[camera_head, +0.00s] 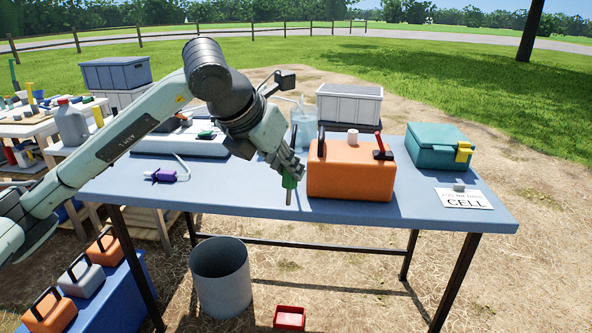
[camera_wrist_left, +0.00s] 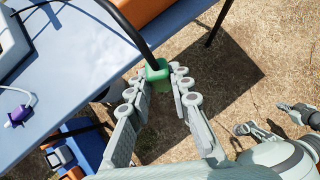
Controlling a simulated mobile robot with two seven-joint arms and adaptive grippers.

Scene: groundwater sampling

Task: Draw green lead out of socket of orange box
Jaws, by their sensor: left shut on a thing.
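The orange box (camera_head: 350,172) stands on the blue-grey table, with a dark upright piece at its left, a white round knob on top and a red-and-black part at its right. Its edge also shows in the left wrist view (camera_wrist_left: 143,10). My left gripper (camera_head: 289,174) is left of the box, shut on the green lead (camera_head: 289,183), whose thin pin points down. In the left wrist view the green end (camera_wrist_left: 157,70) sits between the fingertips, with a black cable running up from it. The socket is not clearly visible. Parts of my right arm show at lower right.
A teal case (camera_head: 437,147) and a CELL card (camera_head: 464,198) are at the table's right. A purple clamp (camera_head: 164,175) lies left. A grey bin (camera_head: 221,276) and a red tray (camera_head: 289,318) are on the ground. The front middle of the table is clear.

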